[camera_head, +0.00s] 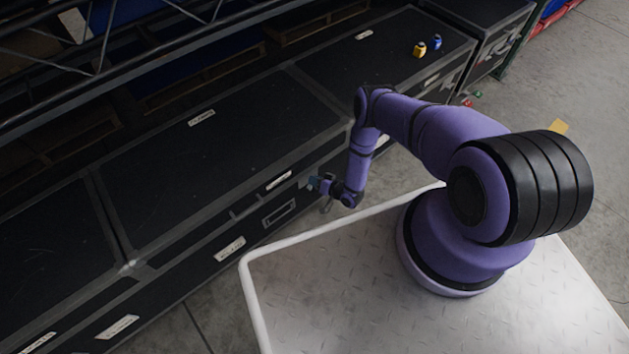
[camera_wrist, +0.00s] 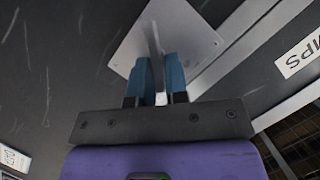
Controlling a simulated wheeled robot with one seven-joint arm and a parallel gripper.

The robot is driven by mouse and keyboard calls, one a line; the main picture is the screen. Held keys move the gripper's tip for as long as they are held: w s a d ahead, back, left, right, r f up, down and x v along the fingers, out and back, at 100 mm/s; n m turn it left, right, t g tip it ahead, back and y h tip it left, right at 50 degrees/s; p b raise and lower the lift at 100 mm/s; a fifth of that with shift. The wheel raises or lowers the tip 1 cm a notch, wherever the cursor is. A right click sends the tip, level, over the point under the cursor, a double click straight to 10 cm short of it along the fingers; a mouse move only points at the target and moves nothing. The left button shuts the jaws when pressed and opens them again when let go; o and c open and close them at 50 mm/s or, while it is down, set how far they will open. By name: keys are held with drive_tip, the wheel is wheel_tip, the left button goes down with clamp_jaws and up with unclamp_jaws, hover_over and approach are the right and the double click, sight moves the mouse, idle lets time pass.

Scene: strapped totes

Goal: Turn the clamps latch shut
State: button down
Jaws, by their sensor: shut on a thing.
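In the wrist view the latch has a pale square plate (camera_wrist: 190,38) on the dark case face, with a thin upright handle (camera_wrist: 152,38) standing out from it. My gripper (camera_wrist: 158,75) has its blue fingers shut on this handle, one on each side. A white label (camera_wrist: 299,55) ending in "MPS" shows upside down at the right. In the head view my gripper (camera_head: 316,184) is at the front of the long black case (camera_head: 225,165), near a white label (camera_head: 279,179). The latch itself is too small and covered to make out there.
More black cases stand in the row, to the left (camera_head: 50,240) and right (camera_head: 385,60). A yellow item (camera_head: 419,49) and a blue item (camera_head: 437,42) sit on the right one. Dark metal racking (camera_head: 100,55) stands behind. Concrete floor shows right of the cases.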

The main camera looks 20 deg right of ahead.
drive_tip(key=shift+m, duration=0.3)
idle(0.4)
drive_tip(key=c, duration=1.2)
unclamp_jaws()
drive_tip(key=shift+d, duration=0.1)
drive_tip(key=shift+c, duration=0.2)
drive_tip(key=v, duration=1)
drive_tip(key=shift+s+d, duration=0.3)
drive_tip(key=shift+d, duration=0.05)
drive_tip(key=shift+f, duration=0.1)
